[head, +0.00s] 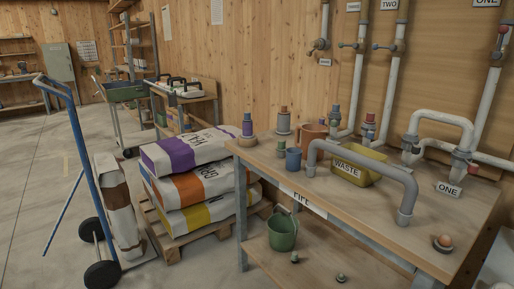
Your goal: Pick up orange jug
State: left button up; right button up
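An orange-brown vessel (314,130), which looks like the orange jug, stands at the back of the wooden workbench (425,232). A grey bent pipe and a blue cup (293,160) stand in front of it and hide its lower part. I cannot make out its handle. Neither of my grippers is in view.
The grey pipe (365,163) arches over a yellow WASTE bin (358,168) on the bench. Capped fittings stand at the bench's back left. A green bucket (282,231) sits on the lower shelf. Stacked sacks (190,188) and a blue hand truck (70,110) stand left; open floor lies beyond.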

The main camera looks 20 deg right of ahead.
aim_at(311, 132)
jog(key=u, duration=0.45)
jog(key=i, duration=3.1)
jog(key=z, duration=1.05)
